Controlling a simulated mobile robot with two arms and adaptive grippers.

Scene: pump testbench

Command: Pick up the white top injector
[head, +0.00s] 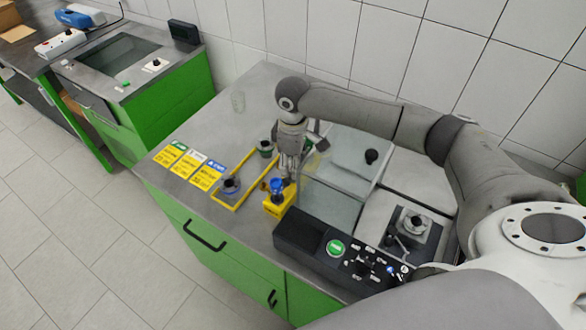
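My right gripper (289,172) points down over the worktop, just behind a yellow block (278,203) that holds a blue-topped part (277,186). Its fingers are small and partly merge with the background, so I cannot tell whether they are open or hold anything. I cannot make out a white-topped injector; it may be hidden by the gripper. A dark-topped part (230,185) stands at the near left of a yellow frame (222,204). My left gripper is not in view.
Yellow label cards (188,167) lie left of the frame. A black control panel (340,247), transparent cover (345,160) and clamp-like fixture (411,225) are to the right. A second green bench (150,98) stands at left.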

